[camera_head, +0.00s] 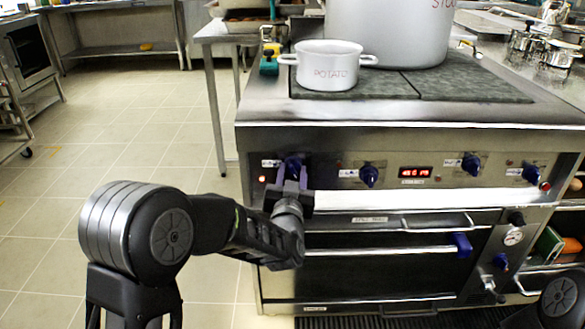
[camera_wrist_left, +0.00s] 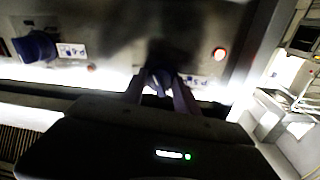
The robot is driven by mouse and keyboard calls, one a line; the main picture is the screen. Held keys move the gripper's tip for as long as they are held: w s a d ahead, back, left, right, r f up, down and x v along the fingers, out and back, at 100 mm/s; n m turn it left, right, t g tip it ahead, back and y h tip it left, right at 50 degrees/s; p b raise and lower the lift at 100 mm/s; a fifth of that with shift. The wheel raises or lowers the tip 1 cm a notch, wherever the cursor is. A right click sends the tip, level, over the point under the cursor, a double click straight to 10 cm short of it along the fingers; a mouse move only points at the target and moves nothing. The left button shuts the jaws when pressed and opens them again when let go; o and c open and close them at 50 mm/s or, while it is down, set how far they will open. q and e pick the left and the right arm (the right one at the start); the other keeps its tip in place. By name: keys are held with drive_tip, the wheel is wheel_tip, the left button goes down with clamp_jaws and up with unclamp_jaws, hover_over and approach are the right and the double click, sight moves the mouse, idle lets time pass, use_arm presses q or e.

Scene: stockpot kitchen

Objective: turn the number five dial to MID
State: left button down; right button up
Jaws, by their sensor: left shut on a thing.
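A row of blue dials runs along the steel stove front. The leftmost dial (camera_head: 293,162) is partly hidden by my left gripper (camera_head: 291,180), whose purple fingers are shut on it. In the left wrist view the left gripper (camera_wrist_left: 162,90) has its two fingers around that dial (camera_wrist_left: 158,76). Its pointer setting is hidden, and I cannot read its number with certainty. The other dials on the panel are the second dial (camera_head: 369,175), the third dial (camera_head: 471,164) and the rightmost dial (camera_head: 531,173). My right gripper is not in view.
A red lamp (camera_head: 262,179) glows left of the held dial. A red display (camera_head: 415,172) sits mid-panel. The oven handle (camera_head: 400,222) sticks out below. A potato pot (camera_head: 329,68) and a large stockpot (camera_head: 390,30) stand on top. Open floor (camera_head: 120,120) lies left.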

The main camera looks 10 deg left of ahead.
use_arm(q)
drive_tip(key=shift+m+p, duration=0.45)
drive_tip(key=shift+m, duration=0.45)
drive_tip(key=shift+f, duration=0.1)
drive_tip(key=c, duration=0.9)
unclamp_jaws()
drive_tip(key=s, duration=0.2)
drive_tip(key=s+d, duration=0.1)
drive_tip(key=s, duration=0.2)
drive_tip(key=s+p, duration=0.1)
drive_tip(key=s, duration=0.1)
drive_tip(key=shift+s+d, duration=0.15)
drive_tip(key=shift+s, duration=0.2)
